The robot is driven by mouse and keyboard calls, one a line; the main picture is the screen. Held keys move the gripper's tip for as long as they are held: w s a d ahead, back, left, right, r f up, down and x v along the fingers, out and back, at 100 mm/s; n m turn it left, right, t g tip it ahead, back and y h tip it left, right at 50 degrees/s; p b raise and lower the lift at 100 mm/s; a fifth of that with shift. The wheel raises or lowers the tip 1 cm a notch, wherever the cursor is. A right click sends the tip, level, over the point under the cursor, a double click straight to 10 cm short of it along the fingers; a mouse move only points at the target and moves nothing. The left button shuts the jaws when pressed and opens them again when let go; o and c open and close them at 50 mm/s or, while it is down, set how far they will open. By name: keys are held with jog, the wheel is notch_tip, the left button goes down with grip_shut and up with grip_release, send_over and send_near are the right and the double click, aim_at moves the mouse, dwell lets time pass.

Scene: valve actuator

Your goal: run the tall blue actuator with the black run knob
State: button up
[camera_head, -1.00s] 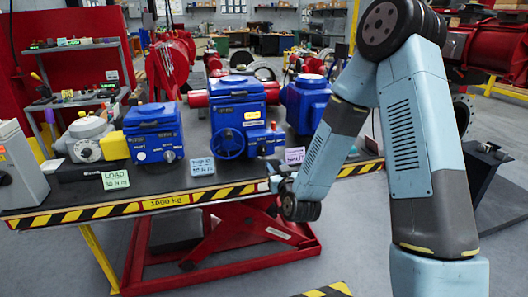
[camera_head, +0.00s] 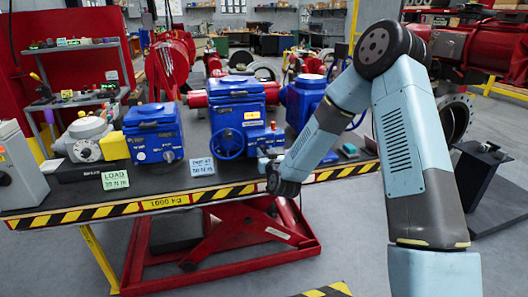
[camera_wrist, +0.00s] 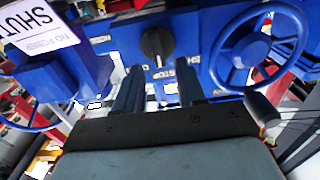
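The tall blue actuator (camera_head: 236,103) stands on the bench in the head view, with a blue handwheel (camera_head: 229,143) low on its front and a smaller box at its right. In the wrist view the black knob (camera_wrist: 157,42) is on its blue face, with the handwheel (camera_wrist: 240,55) to the right. My gripper (camera_wrist: 158,78) is open, with two dark fingers apart and empty. The knob shows beyond the fingertips, about midway between them; they appear not to touch it. In the head view my gripper (camera_head: 268,164) is in front of the actuator's lower right, its fingers unclear.
A lower blue actuator (camera_head: 153,133) stands to the left, and another blue one (camera_head: 303,102) stands to the right, partly behind my arm. The SHUT card (camera_wrist: 38,28) is at the wrist view's upper left. A LOAD card (camera_head: 115,179) stands near the bench's striped edge (camera_head: 160,203).

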jog(key=shift+x, duration=0.9)
grip_shut()
